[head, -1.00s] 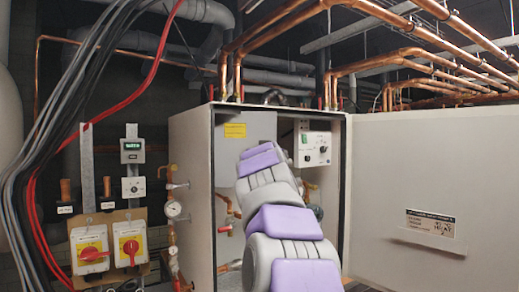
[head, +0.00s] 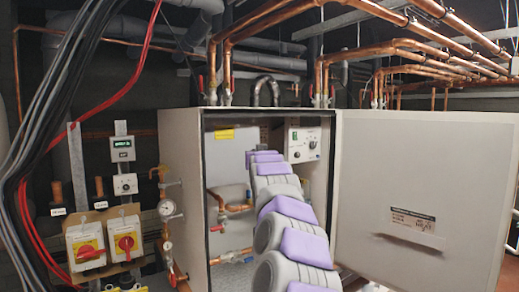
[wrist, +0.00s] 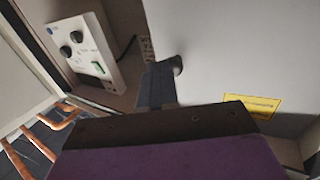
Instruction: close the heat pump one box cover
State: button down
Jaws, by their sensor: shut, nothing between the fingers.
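The heat pump box (head: 182,190) is a tall grey cabinet, seen open at the front in the head view. Its cover (head: 430,170) is a flat grey door hinged on the right side, swung wide open, with a white label low on it. My arm reaches into the box opening, and its links hide my gripper in the head view. In the wrist view my gripper (wrist: 160,88) is shut and empty, in front of the box's pale inner panel (wrist: 220,50). It is apart from the cover's outer edge.
Inside the box is a control unit with knobs (head: 305,143), also in the wrist view (wrist: 85,50). A yellow label (wrist: 250,105) is on the inner panel. Copper pipes (head: 290,35) run overhead. Red rotary switches (head: 125,243), a gauge (head: 167,208) and hanging cables (head: 60,110) are at left.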

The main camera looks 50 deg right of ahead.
jog(key=shift+w+d+r+p, duration=0.2)
jog(key=shift+w+d+p, duration=0.35)
jog(key=shift+w+p, duration=0.25)
jog(key=shift+s+f, duration=0.1)
